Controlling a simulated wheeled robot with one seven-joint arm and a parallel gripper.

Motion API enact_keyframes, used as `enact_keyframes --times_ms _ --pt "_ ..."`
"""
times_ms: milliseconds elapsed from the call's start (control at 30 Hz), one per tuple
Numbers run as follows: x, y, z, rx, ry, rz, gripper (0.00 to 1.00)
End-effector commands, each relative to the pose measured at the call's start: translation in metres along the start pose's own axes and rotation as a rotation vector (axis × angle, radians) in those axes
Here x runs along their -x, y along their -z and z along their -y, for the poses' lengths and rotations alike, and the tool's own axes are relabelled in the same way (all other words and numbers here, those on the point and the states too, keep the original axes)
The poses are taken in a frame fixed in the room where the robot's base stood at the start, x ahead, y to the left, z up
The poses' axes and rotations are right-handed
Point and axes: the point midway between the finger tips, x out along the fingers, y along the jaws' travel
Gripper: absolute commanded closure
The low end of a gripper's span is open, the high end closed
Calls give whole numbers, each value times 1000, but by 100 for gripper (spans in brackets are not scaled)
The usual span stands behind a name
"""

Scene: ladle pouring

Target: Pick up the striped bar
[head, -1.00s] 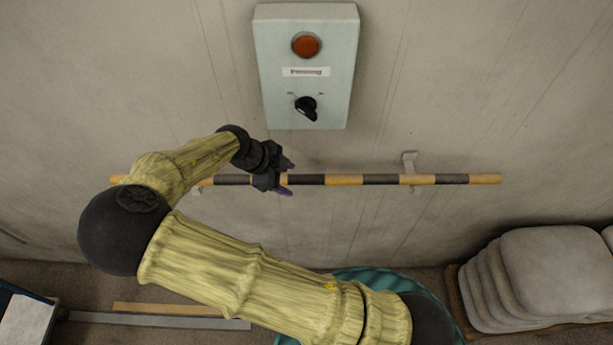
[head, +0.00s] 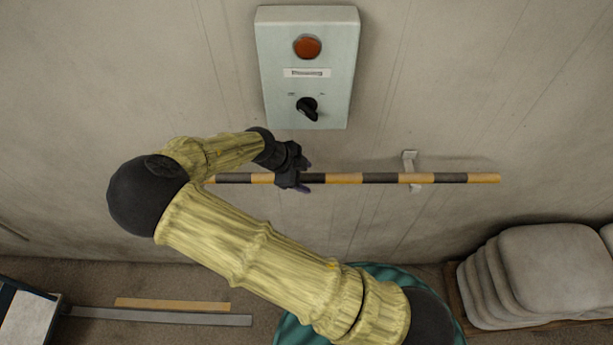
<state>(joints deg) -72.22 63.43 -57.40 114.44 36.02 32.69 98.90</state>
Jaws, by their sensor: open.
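The striped bar (head: 342,178) is long, thin and banded black and yellow-orange. It lies level along the wall, with a light bracket (head: 410,158) visible on its right half. My gripper (head: 306,176) is at the bar, left of its middle, with its dark fingers open and one tip above and one below the bar in the picture. Whether the fingers touch the bar cannot be told. My arm hides the bar's left end and any bracket there.
A pale control box (head: 306,70) with a red button and black knob is on the wall above. Stacked grey sacks (head: 560,265) stand at lower right. Loose strips (head: 170,305) lie on the floor at lower left.

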Motion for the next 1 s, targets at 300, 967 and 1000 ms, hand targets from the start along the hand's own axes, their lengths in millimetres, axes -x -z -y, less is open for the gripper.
enact_keyframes --times_ms 300,967,1000 --pt "0 0 0 0 0 0 42" --pt "0 0 0 -3 1 1 100" --pt "0 0 0 -3 0 1 100"
